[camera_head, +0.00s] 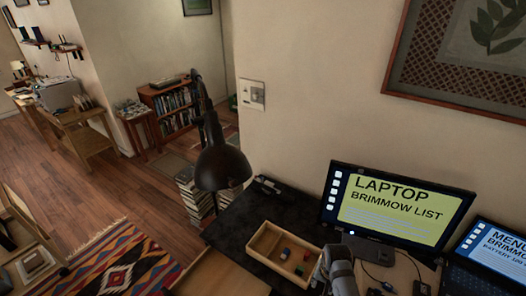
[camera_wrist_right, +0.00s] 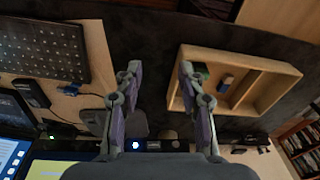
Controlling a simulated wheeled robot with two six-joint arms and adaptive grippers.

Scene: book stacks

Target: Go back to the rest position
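My right gripper (camera_wrist_right: 159,76) is open and empty in the right wrist view, its two fingers wide apart above the dark desk top. In the head view, a grey part of my right arm shows at the bottom, just right of the wooden tray (camera_head: 262,241); its fingertips cannot be made out there. The tray also shows in the right wrist view (camera_wrist_right: 264,65), beside the right finger. My left gripper is not in view.
A black desk lamp (camera_head: 222,166) stands behind the tray. A monitor (camera_head: 398,206) and a laptop (camera_head: 497,250) stand to the right. A keyboard (camera_wrist_right: 42,50) shows in the right wrist view. Book stacks (camera_head: 193,195) stand on the floor beyond the desk.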

